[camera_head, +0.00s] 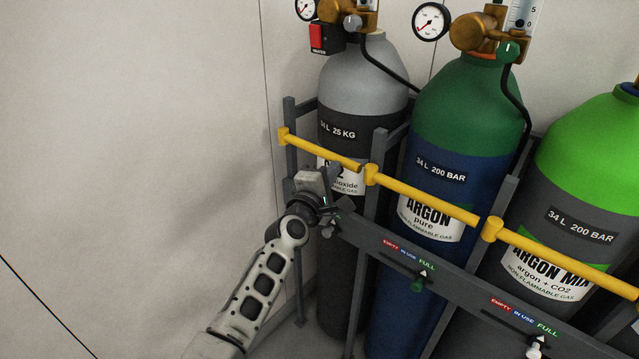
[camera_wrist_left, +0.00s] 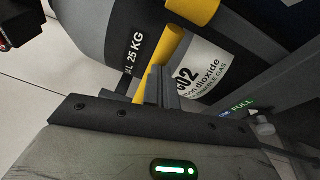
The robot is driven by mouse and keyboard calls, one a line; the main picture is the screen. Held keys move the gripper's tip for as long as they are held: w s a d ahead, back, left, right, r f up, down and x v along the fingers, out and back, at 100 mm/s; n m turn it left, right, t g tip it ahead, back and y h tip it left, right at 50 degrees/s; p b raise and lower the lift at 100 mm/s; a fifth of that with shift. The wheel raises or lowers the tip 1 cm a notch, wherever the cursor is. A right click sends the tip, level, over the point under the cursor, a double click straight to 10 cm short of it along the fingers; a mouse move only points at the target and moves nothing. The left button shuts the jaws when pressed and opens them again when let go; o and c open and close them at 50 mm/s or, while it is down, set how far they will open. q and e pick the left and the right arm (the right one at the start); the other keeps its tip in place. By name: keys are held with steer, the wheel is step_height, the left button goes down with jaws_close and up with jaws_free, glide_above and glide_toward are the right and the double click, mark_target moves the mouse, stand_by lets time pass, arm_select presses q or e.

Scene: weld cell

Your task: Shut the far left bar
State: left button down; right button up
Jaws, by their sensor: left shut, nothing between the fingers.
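The far left bar (camera_head: 322,151) is a yellow rod in front of the grey carbon dioxide cylinder (camera_head: 362,85). It runs from its hub on the left post across the cylinder. Its right end is close to the hub of the middle bar (camera_head: 425,198); I cannot tell whether it touches the post there. My left gripper (camera_head: 332,174) is just below and in front of this right end, fingers together and empty. In the left wrist view the shut fingers (camera_wrist_left: 157,88) overlap the yellow rod (camera_wrist_left: 168,45); contact is unclear. My right gripper is out of view.
A green and blue argon cylinder (camera_head: 465,110) and a bright green argon mix cylinder (camera_head: 600,150) stand to the right, each behind a yellow bar. A dark rack rail (camera_head: 450,275) with status tags runs below the bars. The space left of the rack is clear, up to the wall.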

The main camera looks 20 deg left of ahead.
arm_select(q)
steer(key=shift+s+d+r, duration=0.15)
steer(key=shift+d+r, duration=0.1)
steer(key=shift+d, duration=0.35)
steer(key=s+a+f, duration=0.1)
steer(key=s+a, duration=0.3)
steer(key=s, duration=1)
steer(key=s+d+f+m+g, duration=0.3)
steer(key=s+f+m+g, duration=0.5)
steer(key=s+f+m, duration=0.9)
steer(key=s+m, duration=0.3)
steer(key=m, duration=0.1)
steer(key=shift+f, duration=0.15)
steer(key=shift+s, duration=0.1)
